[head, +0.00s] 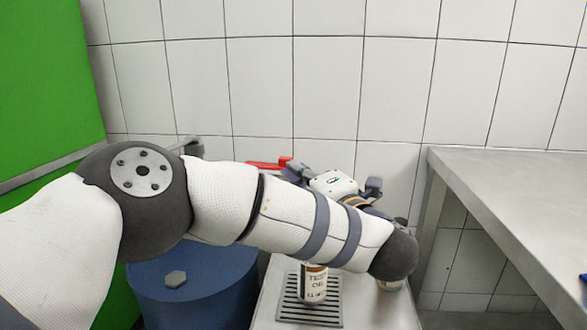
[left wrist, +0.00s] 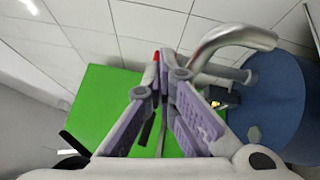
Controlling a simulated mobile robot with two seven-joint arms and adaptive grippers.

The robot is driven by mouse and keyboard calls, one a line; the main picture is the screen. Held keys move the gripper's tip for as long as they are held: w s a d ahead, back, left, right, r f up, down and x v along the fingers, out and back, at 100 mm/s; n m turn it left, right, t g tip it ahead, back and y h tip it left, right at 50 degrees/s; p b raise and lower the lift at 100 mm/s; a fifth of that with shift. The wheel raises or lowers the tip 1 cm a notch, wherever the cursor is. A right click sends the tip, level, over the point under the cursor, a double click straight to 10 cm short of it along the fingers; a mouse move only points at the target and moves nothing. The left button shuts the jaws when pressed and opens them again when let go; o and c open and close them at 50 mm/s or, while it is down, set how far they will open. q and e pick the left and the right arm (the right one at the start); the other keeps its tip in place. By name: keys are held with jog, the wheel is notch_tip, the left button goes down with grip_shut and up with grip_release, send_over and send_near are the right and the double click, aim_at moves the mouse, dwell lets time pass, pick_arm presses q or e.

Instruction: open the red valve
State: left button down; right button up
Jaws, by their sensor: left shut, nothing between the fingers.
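The red valve handle (head: 266,164) shows in the head view as a short red bar in front of the tiled wall, just left of my left gripper (head: 292,172). The valve body is mostly hidden behind my left arm. In the left wrist view a small red piece (left wrist: 157,56) of the handle shows right at the tips of my left gripper (left wrist: 162,68). Its purple fingers come together and are shut with nothing between them. Whether the fingertips touch the handle I cannot tell. My right gripper is in neither view.
A metal pipe (left wrist: 235,38) curves beside the fingers above a blue drum (head: 195,290). A labelled bottle (head: 313,286) stands on a grate (head: 310,313) below my arm. A green panel (head: 40,80) is at left, a metal table (head: 510,185) at right.

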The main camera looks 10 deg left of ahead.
pick_arm(q)
jog(key=s+a+t+h+p, duration=0.1)
jog(key=s+a+t+h, duration=0.15)
jog(key=a+h, duration=0.2)
jog(key=n+h+p, duration=0.3)
jog(key=n+h, duration=0.4)
jog(key=h, duration=0.3)
send_near(286, 162)
jog(key=w, duration=0.3)
jog(key=w+d, duration=0.1)
jog(key=w, duration=0.2)
jog(key=shift+w+d, duration=0.1)
pick_arm(e)
jog(key=w+r+t, duration=0.1)
jog(key=w+r, duration=0.4)
jog(key=shift+t, duration=0.3)
pick_arm(q)
jog(key=shift+d, duration=0.1)
pick_arm(e)
jog(key=shift+d+f, duration=0.1)
